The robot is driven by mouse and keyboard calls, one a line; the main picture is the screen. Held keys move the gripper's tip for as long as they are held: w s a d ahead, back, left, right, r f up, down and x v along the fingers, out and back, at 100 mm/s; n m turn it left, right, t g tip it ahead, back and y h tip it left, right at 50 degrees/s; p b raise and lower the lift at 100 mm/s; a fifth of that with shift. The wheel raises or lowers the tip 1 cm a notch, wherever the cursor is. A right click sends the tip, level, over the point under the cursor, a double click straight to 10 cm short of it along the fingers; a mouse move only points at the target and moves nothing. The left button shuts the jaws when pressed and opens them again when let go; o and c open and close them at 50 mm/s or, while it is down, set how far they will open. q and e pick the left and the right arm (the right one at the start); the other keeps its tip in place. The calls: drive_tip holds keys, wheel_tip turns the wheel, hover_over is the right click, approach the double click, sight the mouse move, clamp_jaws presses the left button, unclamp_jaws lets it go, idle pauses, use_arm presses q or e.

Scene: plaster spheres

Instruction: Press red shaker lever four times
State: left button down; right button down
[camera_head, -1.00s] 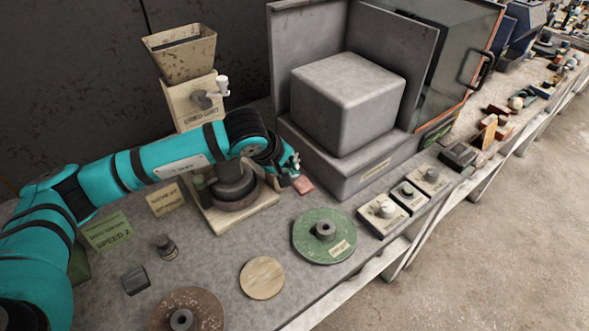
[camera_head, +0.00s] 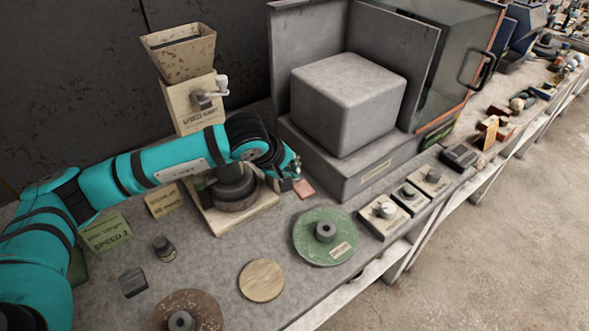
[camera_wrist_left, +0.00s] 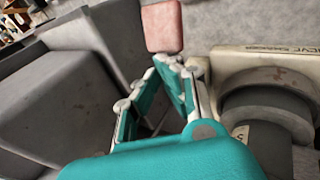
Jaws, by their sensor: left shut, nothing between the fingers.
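The red lever (camera_head: 305,188) is a small pinkish-red pad at the right edge of the shaker's cream base (camera_head: 262,203). A stack of round dark sieves (camera_head: 234,190) stands on that base. In the left wrist view the red lever (camera_wrist_left: 163,26) lies just beyond the fingertips, and the cream base (camera_wrist_left: 235,60) with the lettering "SIEVE" is to the right. My left gripper (camera_head: 296,172) is shut and empty, with its tips at or just above the lever. It also shows in the left wrist view (camera_wrist_left: 168,64). I cannot tell whether tips and lever touch. My right gripper is out of view.
A large grey block (camera_head: 347,100) sits on a grey pedestal behind the lever, close to my left gripper. A hopper mill (camera_head: 187,92) stands behind my arm. A green disc (camera_head: 325,236), a wooden disc (camera_head: 262,280) and control boxes (camera_head: 384,216) lie in front and right.

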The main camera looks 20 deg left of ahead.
use_arm(q)
drive_tip(key=shift+s+d, duration=0.1)
idle(0.3)
drive_tip(key=shift+w+a+r+p, duration=0.15)
drive_tip(key=shift+w+r, duration=0.05)
drive_tip(key=shift+r, duration=0.4)
drive_tip(key=shift+w+a+r+p, duration=0.15)
drive_tip(key=shift+a+r+p, duration=0.05)
drive_tip(key=shift+r, duration=0.35)
drive_tip(key=shift+w+a+r+p, duration=0.15)
drive_tip(key=shift+w+r, duration=0.05)
drive_tip(key=shift+r, duration=0.75)
drive_tip(key=shift+a, duration=0.1)
drive_tip(key=shift+w+a, duration=0.1)
drive_tip(key=r, duration=0.1)
drive_tip(key=a+r+p, duration=0.1)
drive_tip(key=r, duration=0.1)
drive_tip(key=w+r, duration=0.1)
drive_tip(key=shift+a+r+p, duration=0.25)
drive_tip(key=shift+a+p, duration=0.05)
